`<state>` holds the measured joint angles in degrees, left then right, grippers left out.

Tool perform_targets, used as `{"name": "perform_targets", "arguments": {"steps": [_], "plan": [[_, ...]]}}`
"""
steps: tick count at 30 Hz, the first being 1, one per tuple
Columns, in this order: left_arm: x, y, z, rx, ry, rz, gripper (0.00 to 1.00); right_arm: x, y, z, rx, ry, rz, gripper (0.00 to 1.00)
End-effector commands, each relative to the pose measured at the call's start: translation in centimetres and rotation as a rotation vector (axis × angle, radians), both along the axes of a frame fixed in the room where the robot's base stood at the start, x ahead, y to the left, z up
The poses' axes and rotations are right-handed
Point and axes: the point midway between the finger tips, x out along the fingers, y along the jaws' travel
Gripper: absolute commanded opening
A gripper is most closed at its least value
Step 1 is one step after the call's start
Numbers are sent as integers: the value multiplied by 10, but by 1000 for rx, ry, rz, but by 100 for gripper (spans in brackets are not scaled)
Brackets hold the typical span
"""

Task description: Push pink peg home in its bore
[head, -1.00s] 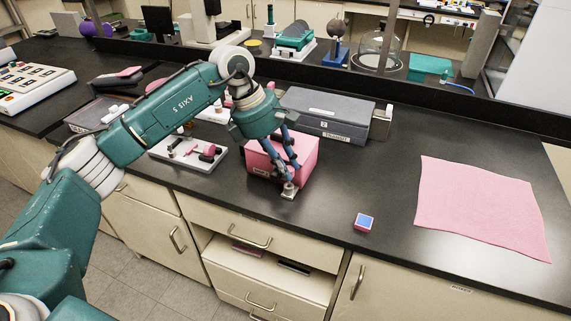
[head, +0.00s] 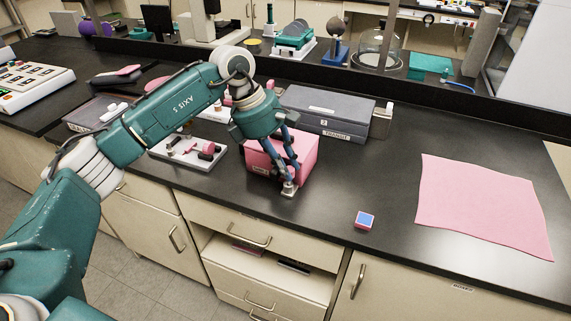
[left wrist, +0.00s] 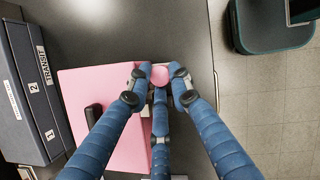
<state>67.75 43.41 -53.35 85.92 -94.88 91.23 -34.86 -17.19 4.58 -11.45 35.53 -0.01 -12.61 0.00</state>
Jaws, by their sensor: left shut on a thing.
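My left gripper (head: 289,179) reaches down at the front edge of the pink box (head: 258,160). In the left wrist view its blue fingers (left wrist: 160,84) are shut on a round pink piece (left wrist: 160,75), which looks like the pink peg's end. In the head view the fingertips are just above a small pale metal block (head: 288,191) in front of the box, and the fingers hide the peg. The bore is hidden, so I cannot tell how deep the peg sits. My right gripper is in neither view.
A white tray (head: 180,157) with small pink and dark parts lies left of the box. A grey TRANSIT case (head: 325,108) stands behind it. A small blue-topped block (head: 365,219) and a pink cloth (head: 480,205) lie right. The bench between is clear.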

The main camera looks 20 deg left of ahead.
Motion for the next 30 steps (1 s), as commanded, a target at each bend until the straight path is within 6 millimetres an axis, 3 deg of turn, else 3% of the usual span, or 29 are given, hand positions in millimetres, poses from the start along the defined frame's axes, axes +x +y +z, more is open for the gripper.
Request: {"name": "perform_targets", "arguments": {"steps": [5, 30], "plan": [[0, 1, -8, 2, 1, 1, 0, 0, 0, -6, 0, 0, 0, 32], [-2, 5, -10, 12, -5, 2, 0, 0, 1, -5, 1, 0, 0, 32]]}}
